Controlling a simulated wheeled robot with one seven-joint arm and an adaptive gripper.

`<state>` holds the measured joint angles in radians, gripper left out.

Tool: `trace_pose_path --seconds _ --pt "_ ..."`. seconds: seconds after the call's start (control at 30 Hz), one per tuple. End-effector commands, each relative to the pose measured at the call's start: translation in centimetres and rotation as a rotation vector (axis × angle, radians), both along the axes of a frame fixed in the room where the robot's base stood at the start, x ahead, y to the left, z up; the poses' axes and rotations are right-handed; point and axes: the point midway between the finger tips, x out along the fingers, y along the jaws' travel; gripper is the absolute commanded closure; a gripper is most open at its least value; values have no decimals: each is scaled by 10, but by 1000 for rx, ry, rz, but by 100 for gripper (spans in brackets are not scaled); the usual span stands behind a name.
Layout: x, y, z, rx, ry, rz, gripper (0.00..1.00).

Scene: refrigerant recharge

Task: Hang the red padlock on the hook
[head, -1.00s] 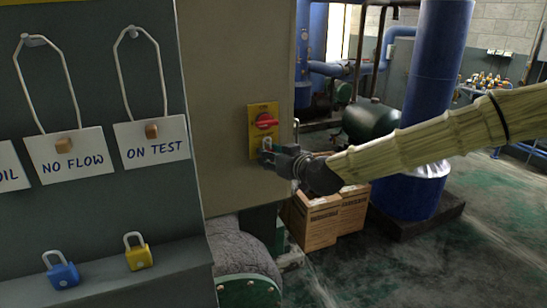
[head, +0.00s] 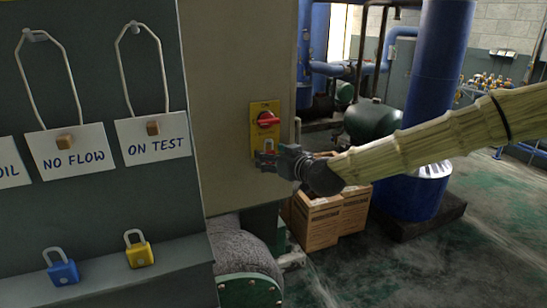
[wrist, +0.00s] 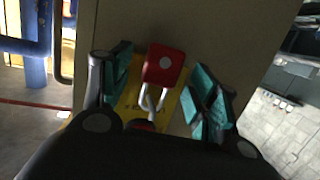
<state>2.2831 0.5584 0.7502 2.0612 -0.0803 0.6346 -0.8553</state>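The red padlock (wrist: 163,64) is between my fingers in the wrist view, with clear gaps to both teal finger pads. Its silver shackle points toward the red switch handle (wrist: 143,125) on a yellow plate (wrist: 187,107). In the head view my gripper (head: 266,158) is at the lower part of the yellow plate (head: 257,109), just below the red switch handle (head: 267,118). The fingers stand apart there and largely hide the padlock.
A blue padlock (head: 63,267) and a yellow padlock (head: 139,250) sit on the ledge at left. Tags hang on cords above, among them NO FLOW (head: 72,160) and ON TEST (head: 155,146). Cardboard boxes (head: 322,220) and a blue column (head: 433,80) stand behind my arm.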

Motion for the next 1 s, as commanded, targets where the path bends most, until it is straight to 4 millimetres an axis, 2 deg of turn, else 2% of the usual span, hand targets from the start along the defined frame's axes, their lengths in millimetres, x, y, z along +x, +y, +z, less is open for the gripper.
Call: trace_pose_path --seconds 0.37,1.0 --pt "-6 -4 2 0 -1 -1 40" --pt "-82 -54 21 0 -1 -1 40"
